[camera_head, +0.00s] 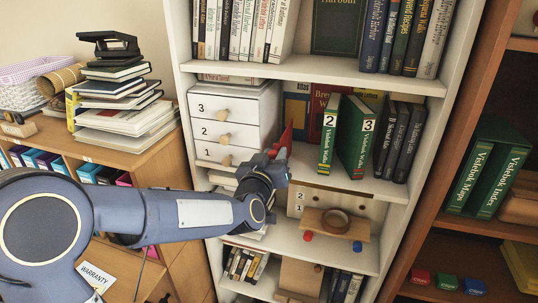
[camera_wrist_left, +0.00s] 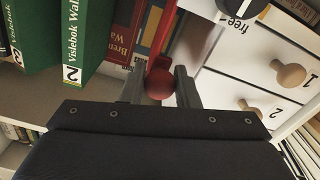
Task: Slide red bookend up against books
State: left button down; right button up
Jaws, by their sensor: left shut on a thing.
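The red bookend (camera_head: 286,138) stands on the middle shelf, between the white drawer unit and the green books. It shows as an upright red piece with a round red knob (camera_wrist_left: 160,84) in the left wrist view. My left gripper (camera_head: 276,168) is shut on the bookend, with one finger on each side of the knob. The green book numbered 2 (camera_head: 328,135) leans slightly, and the green book numbered 3 (camera_head: 355,138) is beside it. A gap shows between the bookend and book 2. The bookend's base is hidden by my gripper. My right gripper is not in view.
The white drawer unit (camera_head: 233,120) stands left of the bookend; its knobs stick out. A dark red book (camera_head: 322,95) is at the back of the shelf. Dark books (camera_head: 398,140) stand to the right. A tape roll (camera_head: 336,221) sits on the shelf below.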

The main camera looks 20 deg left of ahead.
pick_arm(q)
jog(key=d+p, duration=0.2)
jog(key=d, duration=1.6)
jog(key=shift+s+d, duration=0.2)
jog(key=shift+s, duration=0.15)
jog(key=c, duration=1.4)
grip_release()
jog(key=shift+c, duration=0.2)
jog(key=o, duration=0.3)
jog(key=shift+d, duration=0.2)
jog(key=shift+o, duration=0.2)
jog(key=shift+a, duration=0.15)
jog(key=s+b, duration=0.1)
jog(key=s, duration=0.6)
jog(key=shift+s, duration=0.4)
jog(key=shift+a, duration=0.15)
